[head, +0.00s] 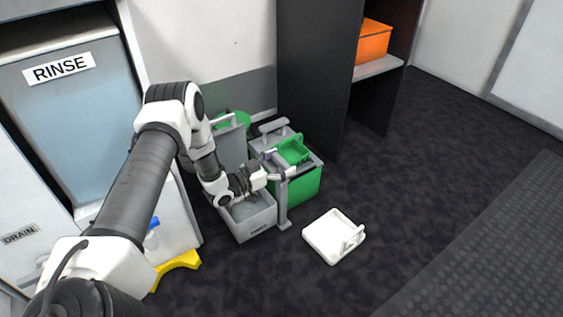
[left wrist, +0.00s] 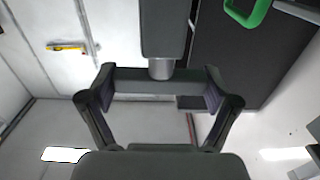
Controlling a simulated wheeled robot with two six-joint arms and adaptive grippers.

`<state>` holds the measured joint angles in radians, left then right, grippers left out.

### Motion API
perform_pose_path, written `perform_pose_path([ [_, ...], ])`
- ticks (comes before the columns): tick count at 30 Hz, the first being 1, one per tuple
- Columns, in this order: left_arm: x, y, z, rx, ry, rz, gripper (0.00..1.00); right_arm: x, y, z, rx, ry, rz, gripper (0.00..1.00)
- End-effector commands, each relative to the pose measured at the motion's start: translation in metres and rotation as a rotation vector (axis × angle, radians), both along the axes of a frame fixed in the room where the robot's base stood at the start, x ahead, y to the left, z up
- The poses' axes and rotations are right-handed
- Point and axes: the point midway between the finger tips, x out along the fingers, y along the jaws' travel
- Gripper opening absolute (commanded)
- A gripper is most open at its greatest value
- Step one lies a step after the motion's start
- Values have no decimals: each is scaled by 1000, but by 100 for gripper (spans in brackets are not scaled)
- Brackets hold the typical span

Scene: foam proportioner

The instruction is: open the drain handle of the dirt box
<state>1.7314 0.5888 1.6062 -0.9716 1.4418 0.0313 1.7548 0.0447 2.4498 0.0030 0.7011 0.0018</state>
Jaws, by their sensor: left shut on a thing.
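The dirt box (head: 247,222) is an open grey bin on the dark floor, with a small label on its front that is too small to read surely. A grey post (head: 283,207) stands at its right side. My left gripper (head: 279,176) is at the top of this post, above the box's right edge. In the left wrist view, the fingers of my left gripper (left wrist: 160,92) are on both ends of a dark grey crossbar (left wrist: 140,82), which looks like the handle. A short round stem (left wrist: 161,68) joins it to a grey block (left wrist: 164,28). My right gripper is not in view.
A green box (head: 306,187) with a green handle stands just behind the post. A white tray-like part (head: 333,236) lies on the floor to the right. The RINSE cabinet (head: 72,100) is at left, with a yellow part (head: 178,267) near its foot. Open floor lies at right.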

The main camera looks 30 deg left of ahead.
Motion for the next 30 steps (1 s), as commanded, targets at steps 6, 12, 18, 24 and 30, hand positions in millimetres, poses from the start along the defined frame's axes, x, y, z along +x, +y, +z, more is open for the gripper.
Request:
perform_pose_path([
  [6, 0, -1, 1, 0, 1, 63, 53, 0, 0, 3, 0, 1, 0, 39],
  [12, -1, -2, 0, 1, 3, 186, 53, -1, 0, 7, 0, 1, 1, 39],
  [18, 0, -3, 0, 3, 1, 360, 53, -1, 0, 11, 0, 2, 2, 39],
  [24, 0, -4, 0, 2, 0, 549, 53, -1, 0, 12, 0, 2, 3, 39],
  [30, 0, -4, 0, 2, 0, 738, 53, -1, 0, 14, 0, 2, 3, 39],
])
